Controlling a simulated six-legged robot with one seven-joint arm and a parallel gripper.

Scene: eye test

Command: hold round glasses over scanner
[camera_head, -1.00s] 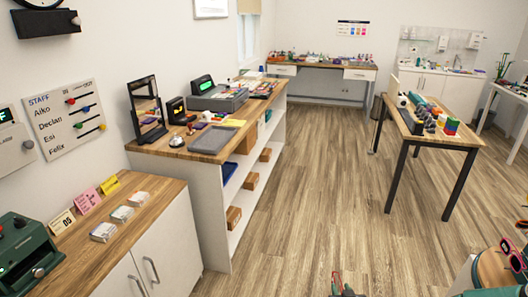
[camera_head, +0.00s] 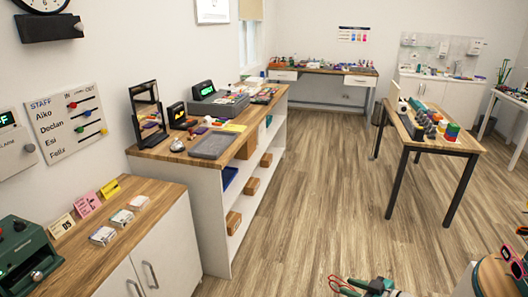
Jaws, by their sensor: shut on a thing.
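My gripper (camera_head: 370,287) shows at the bottom edge, right of the middle, over the wooden floor. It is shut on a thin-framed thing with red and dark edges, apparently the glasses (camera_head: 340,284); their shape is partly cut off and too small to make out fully. I cannot tell for sure which device is the scanner. A small black box with a lit face (camera_head: 177,113) stands on the long counter beside a mirror. A grey register with a green display (camera_head: 217,101) stands behind it. My gripper is well apart from both.
The long counter (camera_head: 190,157) also bears a grey tray (camera_head: 213,145). A low cabinet (camera_head: 162,205) with cards and a green machine (camera_head: 22,252) is at the left. A table (camera_head: 459,144) stands at right. Red glasses (camera_head: 514,262) are at the lower right. The floor between is clear.

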